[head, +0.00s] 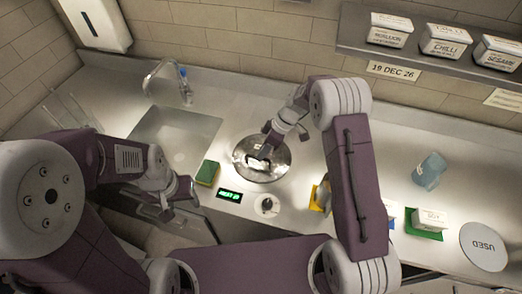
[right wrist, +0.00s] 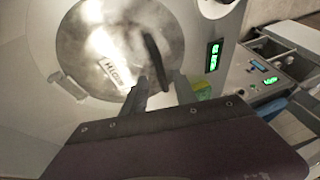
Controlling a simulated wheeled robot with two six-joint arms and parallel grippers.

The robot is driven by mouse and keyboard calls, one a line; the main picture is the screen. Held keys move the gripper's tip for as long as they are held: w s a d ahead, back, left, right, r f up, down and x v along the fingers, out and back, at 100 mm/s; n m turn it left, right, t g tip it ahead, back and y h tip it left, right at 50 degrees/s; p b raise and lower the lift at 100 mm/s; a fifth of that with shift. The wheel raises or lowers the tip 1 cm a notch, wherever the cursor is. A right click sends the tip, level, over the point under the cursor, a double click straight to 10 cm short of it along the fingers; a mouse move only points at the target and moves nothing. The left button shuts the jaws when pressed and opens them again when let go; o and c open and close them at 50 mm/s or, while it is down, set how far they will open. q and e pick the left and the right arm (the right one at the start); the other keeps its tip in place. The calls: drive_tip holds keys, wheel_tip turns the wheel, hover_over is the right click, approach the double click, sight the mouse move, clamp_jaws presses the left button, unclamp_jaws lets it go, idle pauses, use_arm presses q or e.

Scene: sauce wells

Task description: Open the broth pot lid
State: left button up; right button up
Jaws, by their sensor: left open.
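The broth pot's round shiny metal lid (head: 275,172) lies flat and closed in the counter, left of the picture's middle. The right wrist view shows the lid (right wrist: 85,45) with a white label and a dark bar handle (right wrist: 153,58). My right gripper (head: 262,153) is over the lid at its handle. In the right wrist view its fingers (right wrist: 160,90) are apart, with the near end of the handle between them and no clear contact. My left gripper (head: 182,200) is open and empty near the counter's front edge, left of the lid.
A green-and-yellow sponge (head: 207,173), a green display (head: 229,195) and a knob (head: 267,205) sit around the lid's front. The sink (head: 175,135) is behind left. A blue cup (head: 430,170), a white box (head: 430,220) and a round "USED" plate (head: 484,246) stand right.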

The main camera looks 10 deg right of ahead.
drive_tip(key=shift+s+d+f, duration=0.1)
drive_tip(key=shift+s+f, duration=0.35)
drive_tip(key=shift+f, duration=0.05)
drive_tip(key=shift+w+a+f, duration=0.1)
drive_tip(key=shift+w+a, duration=0.1)
drive_tip(key=shift+c, duration=0.5)
drive_tip(key=c, duration=0.6)
clamp_jaws()
